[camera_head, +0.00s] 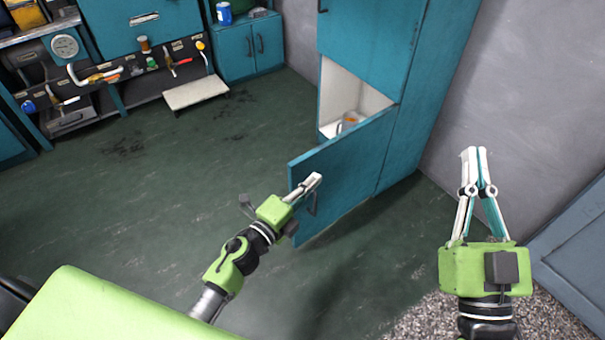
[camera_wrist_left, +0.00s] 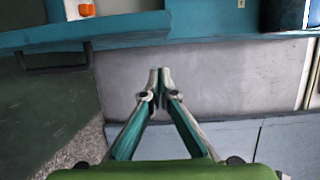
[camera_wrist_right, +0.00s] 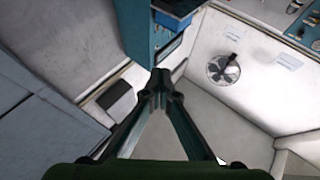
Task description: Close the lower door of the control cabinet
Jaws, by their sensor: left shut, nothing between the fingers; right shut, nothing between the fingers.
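The teal control cabinet (camera_head: 366,38) stands at the back right against the grey wall. Its lower door (camera_head: 353,168) is swung open toward me, hinged at its right side, with a dark handle (camera_head: 312,204) near the free edge. The white inside shows a mug-like item (camera_head: 349,121). My left gripper (camera_head: 317,178) is shut and empty, in front of the door's outer face near the handle; contact cannot be told.
The upper door (camera_head: 366,30) looks shut. A workbench with tools (camera_head: 110,75) and a low white step (camera_head: 195,93) stand at the back left. A blue-grey panel (camera_head: 575,250) is at the right. The green floor (camera_head: 180,150) left of the door is clear.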

